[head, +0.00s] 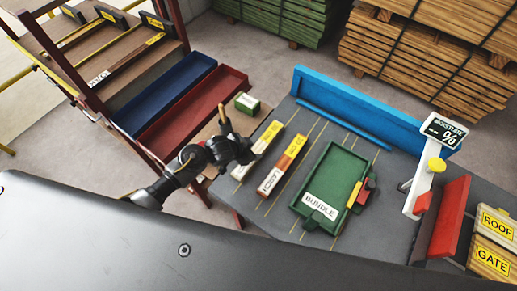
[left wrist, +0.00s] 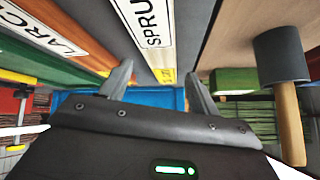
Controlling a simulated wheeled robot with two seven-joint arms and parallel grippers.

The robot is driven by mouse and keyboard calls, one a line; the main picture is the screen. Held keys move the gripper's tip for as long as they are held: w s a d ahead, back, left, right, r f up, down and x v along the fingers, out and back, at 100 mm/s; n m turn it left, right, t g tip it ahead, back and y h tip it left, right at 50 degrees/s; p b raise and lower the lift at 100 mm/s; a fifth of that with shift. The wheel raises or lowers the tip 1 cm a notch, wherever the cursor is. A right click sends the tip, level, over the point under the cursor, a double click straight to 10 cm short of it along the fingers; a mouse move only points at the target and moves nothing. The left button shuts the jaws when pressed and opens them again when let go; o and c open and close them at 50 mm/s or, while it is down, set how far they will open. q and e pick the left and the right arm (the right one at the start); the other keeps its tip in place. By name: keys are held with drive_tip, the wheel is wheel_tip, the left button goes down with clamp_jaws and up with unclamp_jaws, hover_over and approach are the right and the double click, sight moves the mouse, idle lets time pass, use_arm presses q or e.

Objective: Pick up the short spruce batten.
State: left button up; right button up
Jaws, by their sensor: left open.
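The spruce batten (head: 257,151) is a short pale piece with a white label, lying on the grey table just right of my left gripper (head: 240,149). In the left wrist view the spruce batten (left wrist: 152,28) shows its label, partly cut off by the top edge. The fingers of my left gripper (left wrist: 160,80) stand apart there with nothing between them, and the batten lies beyond them. I cannot tell whether they touch it. The orange-brown larch batten (head: 282,165) lies parallel on the right; the larch batten (left wrist: 60,40) is at upper left in the wrist view. My right gripper is not in view.
A dark-headed mallet (left wrist: 282,60) with a wooden handle is close to the left gripper. A small green box (head: 246,103) stands behind. A green bundle tray (head: 330,187) lies right of the battens. A blue fence (head: 370,108) edges the table; red and blue bins are at left.

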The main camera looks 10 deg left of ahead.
sight(258, 148)
use_arm(q)
drive_tip(key=shift+p+x, duration=0.55)
drive_tip(key=shift+x, duration=2)
drive_tip(key=shift+a, duration=0.1)
drive_tip(key=shift+c, duration=0.3)
drive_tip(key=c, duration=0.9)
